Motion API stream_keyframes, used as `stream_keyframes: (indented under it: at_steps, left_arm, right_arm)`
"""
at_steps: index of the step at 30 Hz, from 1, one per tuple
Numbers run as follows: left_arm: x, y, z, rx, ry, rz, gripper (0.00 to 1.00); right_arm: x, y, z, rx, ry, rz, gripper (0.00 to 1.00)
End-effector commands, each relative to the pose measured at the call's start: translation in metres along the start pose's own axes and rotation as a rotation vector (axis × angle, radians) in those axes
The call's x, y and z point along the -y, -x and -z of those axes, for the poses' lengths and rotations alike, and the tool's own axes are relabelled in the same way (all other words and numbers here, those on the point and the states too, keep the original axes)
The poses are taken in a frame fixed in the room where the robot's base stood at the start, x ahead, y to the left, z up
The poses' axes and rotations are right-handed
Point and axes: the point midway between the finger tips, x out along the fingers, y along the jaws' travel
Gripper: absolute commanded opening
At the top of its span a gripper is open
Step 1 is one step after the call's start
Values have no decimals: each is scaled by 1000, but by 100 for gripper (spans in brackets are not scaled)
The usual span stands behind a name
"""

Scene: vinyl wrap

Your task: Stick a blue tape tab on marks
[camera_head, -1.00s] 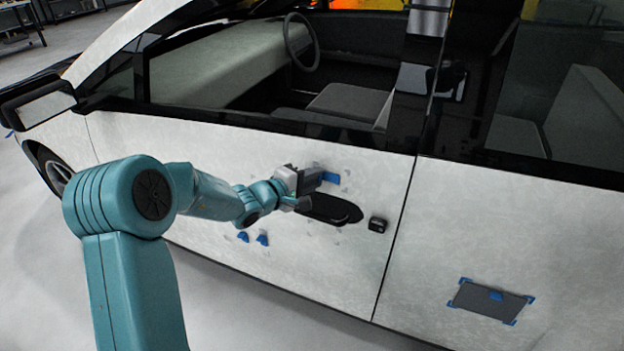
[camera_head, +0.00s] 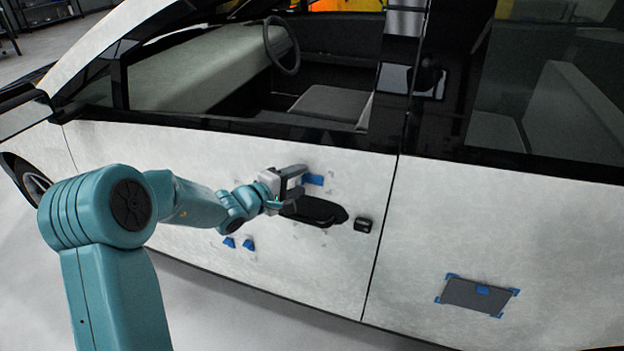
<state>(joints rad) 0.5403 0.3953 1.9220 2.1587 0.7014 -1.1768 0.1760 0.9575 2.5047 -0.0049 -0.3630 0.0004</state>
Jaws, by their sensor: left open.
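Two more blue tabs (camera_head: 229,242) (camera_head: 249,244) are on the door lower left of the handle. Small faint marks (camera_head: 330,178) show around the handle. My right gripper is not in view.
A dark grey rectangular plate (camera_head: 474,295) is on the rear panel, with blue tape at its corners and top edge. A small black square piece (camera_head: 363,225) is right of the handle. The side mirror (camera_head: 22,112) sticks out at far left.

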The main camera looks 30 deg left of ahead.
Motion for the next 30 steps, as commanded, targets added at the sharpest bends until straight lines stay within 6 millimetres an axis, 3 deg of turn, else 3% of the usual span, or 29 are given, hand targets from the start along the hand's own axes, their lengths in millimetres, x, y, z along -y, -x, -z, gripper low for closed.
stream_keyframes:
  at_steps: [5,18,24,30]
  left_arm:
    - [2,22,1,-3,-1,0,53]
    - [1,133,1,-5,-1,-2,53]
    - [0,159,0,-2,-1,-2,53]
    - [2,163,-1,4,1,5,53]
  right_arm:
    - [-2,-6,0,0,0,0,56]
    - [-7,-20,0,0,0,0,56]
    - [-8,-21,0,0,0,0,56]
    - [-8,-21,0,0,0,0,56]
